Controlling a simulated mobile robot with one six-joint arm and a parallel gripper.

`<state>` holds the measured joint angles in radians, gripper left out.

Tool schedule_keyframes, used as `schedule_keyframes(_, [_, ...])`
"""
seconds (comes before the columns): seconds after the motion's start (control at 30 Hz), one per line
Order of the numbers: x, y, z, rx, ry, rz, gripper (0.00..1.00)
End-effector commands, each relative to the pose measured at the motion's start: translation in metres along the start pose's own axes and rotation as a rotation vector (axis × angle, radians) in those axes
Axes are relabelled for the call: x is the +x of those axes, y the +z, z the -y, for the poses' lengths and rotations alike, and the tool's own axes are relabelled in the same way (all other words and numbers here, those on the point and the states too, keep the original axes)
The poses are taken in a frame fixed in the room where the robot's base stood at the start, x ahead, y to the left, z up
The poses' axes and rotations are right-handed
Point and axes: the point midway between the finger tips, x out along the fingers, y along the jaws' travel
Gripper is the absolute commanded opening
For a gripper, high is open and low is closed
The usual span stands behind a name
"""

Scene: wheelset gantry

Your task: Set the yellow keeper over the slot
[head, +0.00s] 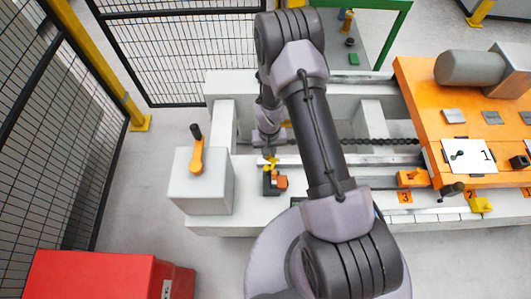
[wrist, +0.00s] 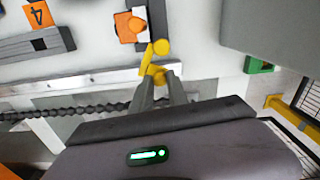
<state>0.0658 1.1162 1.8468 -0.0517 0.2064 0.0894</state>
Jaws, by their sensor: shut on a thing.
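The yellow keeper (wrist: 154,58) is between the fingertips of my gripper (wrist: 158,80) in the wrist view, its round knob sticking out past them. In the head view the keeper (head: 271,163) shows small, just under my gripper (head: 269,152). My gripper is shut on it. A dark bracket with an orange block (wrist: 128,26) is just beyond the keeper in the wrist view; in the head view the orange block (head: 281,182) lies just below the keeper. I cannot make out the slot itself, nor whether the keeper touches the bracket.
A grey pedestal with an orange handle (head: 196,160) stands left of the bracket. An orange deck (head: 425,95) with a motor is at the right. Another yellow piece (head: 482,205) sits on the front rail. A red cabinet (head: 105,275) is at lower left. Mesh fencing stands behind.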

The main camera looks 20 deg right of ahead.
Motion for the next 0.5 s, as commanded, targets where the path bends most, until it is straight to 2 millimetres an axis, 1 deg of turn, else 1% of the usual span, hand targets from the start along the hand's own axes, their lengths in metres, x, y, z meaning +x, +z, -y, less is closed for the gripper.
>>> schedule_keyframes(0.5, [0.001, 0.01, -0.018, 0.486, -0.001, -0.002, 0.0])
